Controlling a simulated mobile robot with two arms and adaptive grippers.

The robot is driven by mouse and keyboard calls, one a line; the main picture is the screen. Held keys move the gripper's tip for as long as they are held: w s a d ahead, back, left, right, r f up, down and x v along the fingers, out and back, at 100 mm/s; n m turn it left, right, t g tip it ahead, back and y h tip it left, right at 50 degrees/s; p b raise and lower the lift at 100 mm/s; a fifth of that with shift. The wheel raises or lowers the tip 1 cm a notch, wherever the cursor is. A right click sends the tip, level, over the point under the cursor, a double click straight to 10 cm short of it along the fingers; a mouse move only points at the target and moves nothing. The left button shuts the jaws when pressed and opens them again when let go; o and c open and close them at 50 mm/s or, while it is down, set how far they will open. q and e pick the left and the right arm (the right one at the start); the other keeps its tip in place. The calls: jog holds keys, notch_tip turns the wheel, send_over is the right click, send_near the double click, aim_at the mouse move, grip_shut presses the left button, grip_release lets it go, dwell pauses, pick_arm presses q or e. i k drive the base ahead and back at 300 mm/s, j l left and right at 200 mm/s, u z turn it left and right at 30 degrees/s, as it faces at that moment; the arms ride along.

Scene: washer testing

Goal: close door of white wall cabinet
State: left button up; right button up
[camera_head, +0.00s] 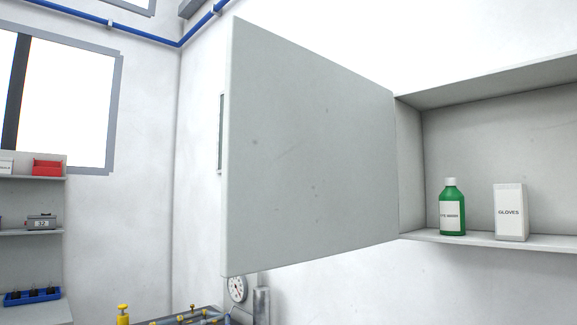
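The white wall cabinet (490,72) is on the right in the head view, mounted on the white wall, with its right part cut off by the picture edge. Its door (305,160) stands wide open, hinged at the cabinet's left side and swung out toward me to the left. A grey handle (221,133) shows at the door's free left edge, mostly behind it. Neither of my grippers is in view.
Inside the cabinet stand a green bottle (453,212) and a white box labelled GLOVES (511,213). Below the door are a gauge (237,289) and a bench with yellow fittings (190,316). Shelves (35,233) stand at the far left. The space before the cabinet opening looks clear.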

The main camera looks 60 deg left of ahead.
aim_at(309, 168)
jog(key=j, duration=0.65)
jog(key=k+j, duration=0.15)
jog(key=j, duration=1.15)
jog(key=k+j, duration=0.15)
jog(key=j, duration=0.5)
jog(key=k+u, duration=0.1)
jog(key=k, duration=0.1)
